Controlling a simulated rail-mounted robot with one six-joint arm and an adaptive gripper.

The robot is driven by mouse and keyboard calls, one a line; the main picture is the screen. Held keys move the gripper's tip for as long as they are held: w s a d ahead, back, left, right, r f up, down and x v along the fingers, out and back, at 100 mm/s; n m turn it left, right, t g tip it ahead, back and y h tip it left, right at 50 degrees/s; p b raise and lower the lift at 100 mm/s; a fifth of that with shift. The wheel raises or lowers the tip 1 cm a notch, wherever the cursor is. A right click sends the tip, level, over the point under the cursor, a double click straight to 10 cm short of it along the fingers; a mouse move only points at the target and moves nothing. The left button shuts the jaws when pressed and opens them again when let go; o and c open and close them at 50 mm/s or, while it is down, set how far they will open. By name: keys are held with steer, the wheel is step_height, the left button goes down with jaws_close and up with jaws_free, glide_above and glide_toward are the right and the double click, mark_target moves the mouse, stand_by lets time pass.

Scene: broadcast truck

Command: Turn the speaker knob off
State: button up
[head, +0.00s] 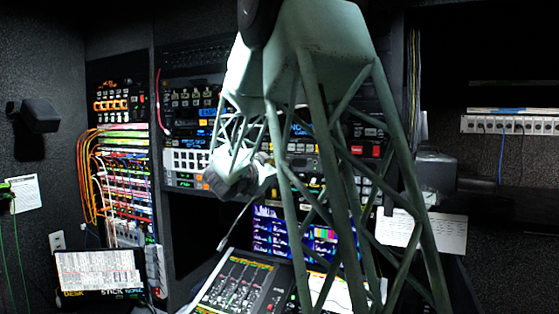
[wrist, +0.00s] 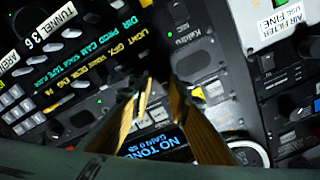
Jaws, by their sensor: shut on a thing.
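In the wrist view my gripper (wrist: 162,88) has its two wood-coloured fingers closed in on a small knob at the panel face. The fingertips hide most of the knob, and I cannot read a speaker label on it. A lit display reading "NO TONE" (wrist: 168,148) shows between the fingers, nearer the camera. In the head view my lattice arm crosses the equipment rack, and the fingertips and the knob cannot be made out there.
A labelled button panel (wrist: 62,62) lies left of the fingers. A grey "Kaldru" unit (wrist: 205,45) is on the right. In the head view, a mixer (head: 240,287) and a colour-bar monitor (head: 275,232) sit low. Orange cables (head: 88,175) hang at left.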

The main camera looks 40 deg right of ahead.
steer(key=shift+n+p, duration=2.8)
steer(key=shift+n, duration=1.8)
steer(key=o, duration=0.8)
steer(key=shift+o, duration=0.2)
steer(key=shift+a, duration=0.1)
steer(key=v, duration=1.1)
steer(key=shift+a, duration=0.35)
steer(key=shift+s+f, duration=0.1)
steer(key=shift+s, duration=0.05)
